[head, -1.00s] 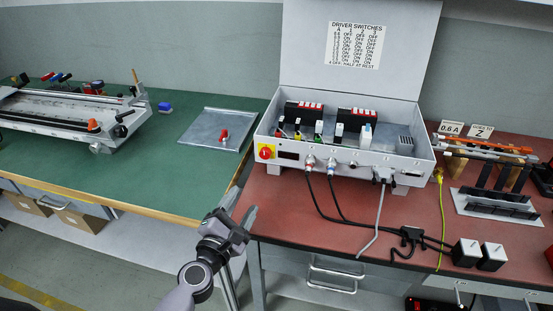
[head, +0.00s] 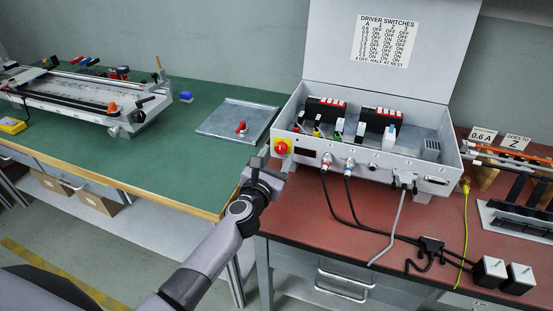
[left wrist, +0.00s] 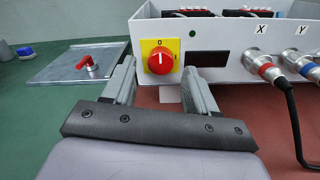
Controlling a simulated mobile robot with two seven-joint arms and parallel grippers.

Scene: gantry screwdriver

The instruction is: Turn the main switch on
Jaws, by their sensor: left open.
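The main switch (head: 281,147) is a red round knob on a yellow plate at the left end of the grey control box's front. My left gripper (head: 275,158) is open just in front of the switch. In the left wrist view its two fingers stand either side of the knob, lower and nearer the camera. I cannot tell that either finger touches it. My right gripper is not in view.
The open control box (head: 372,166) stands on the red bench (head: 330,215). Cables run from its front to two small motors (head: 489,271). A grey tray (head: 213,128) with a red-handled part lies left on the green table (head: 120,160). A machine (head: 80,95) stands farther left.

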